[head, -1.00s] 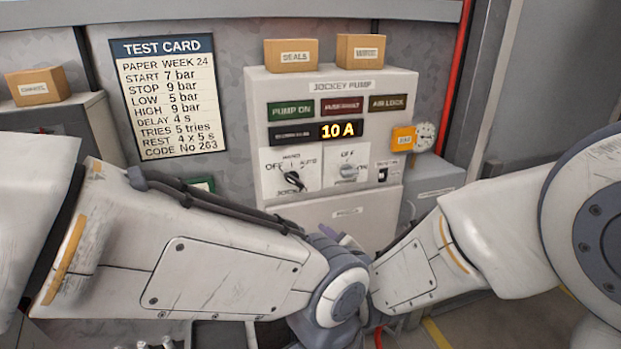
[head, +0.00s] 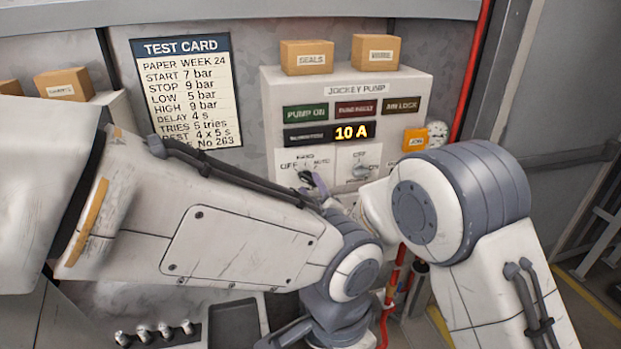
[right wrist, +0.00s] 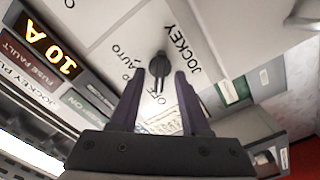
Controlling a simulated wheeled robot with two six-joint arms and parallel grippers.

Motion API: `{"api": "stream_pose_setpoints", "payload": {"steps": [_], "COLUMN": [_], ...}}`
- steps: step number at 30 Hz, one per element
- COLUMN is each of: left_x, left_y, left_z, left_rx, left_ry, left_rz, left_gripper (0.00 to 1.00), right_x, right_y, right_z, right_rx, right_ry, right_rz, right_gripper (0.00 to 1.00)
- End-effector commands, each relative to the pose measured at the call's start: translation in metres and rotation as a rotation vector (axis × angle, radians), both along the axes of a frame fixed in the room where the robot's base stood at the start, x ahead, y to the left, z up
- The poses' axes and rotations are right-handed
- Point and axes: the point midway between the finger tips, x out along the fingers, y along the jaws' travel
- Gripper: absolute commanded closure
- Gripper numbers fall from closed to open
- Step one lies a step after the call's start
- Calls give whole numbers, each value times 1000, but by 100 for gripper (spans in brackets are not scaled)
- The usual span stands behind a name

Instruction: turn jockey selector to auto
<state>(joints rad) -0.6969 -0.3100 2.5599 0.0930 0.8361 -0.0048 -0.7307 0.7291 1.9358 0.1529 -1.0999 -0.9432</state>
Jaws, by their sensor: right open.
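The jockey selector (right wrist: 159,67) is a dark knob on a pale plate marked OFF, AUTO and JOCKEY in the right wrist view. Its narrow bar appears to point toward OFF; the middle label is partly hidden. My right gripper (right wrist: 154,100) is open, its two dark fingers at either side of the selector's bar. I cannot tell whether they touch it. In the head view the right gripper (head: 318,186) is at the selector on the jockey pump panel (head: 347,90), partly hidden by my arms. My left gripper's fingers do not show.
A second selector (head: 362,172) sits to the right on the panel. A lit display (head: 354,132) reads 10 A. Boxes (head: 307,57) stand on top of the panel, and a test card (head: 187,95) hangs left. A red pipe (head: 468,90) runs at right.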

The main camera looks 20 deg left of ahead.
Motion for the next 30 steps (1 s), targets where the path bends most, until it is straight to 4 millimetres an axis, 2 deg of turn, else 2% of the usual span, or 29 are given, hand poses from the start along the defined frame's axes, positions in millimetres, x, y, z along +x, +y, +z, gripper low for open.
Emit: {"api": "stream_pose_setpoints", "payload": {"steps": [4, 12, 13, 16, 17, 25, 30], "left_x": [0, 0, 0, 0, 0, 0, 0], "left_y": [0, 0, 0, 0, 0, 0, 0], "left_z": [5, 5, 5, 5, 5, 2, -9], "left_rx": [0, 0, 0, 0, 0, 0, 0], "left_ry": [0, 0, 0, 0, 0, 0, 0], "left_rz": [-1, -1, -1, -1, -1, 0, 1], "left_gripper": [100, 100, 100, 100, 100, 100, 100], "right_x": [7, 8, 8, 8, 8, 8, 8], "right_y": [5, 5, 5, 5, 5, 5, 6], "right_z": [0, -1, -1, -1, -1, -2, -3], "right_rx": [-1, -1, -1, -1, -1, 7, 46], "right_ry": [2, 1, 1, 1, 1, 6, 30], "right_rz": [-1, 0, 0, 0, 0, 1, 0], "right_gripper": [54, 54, 58, 96, 100, 100, 100]}}
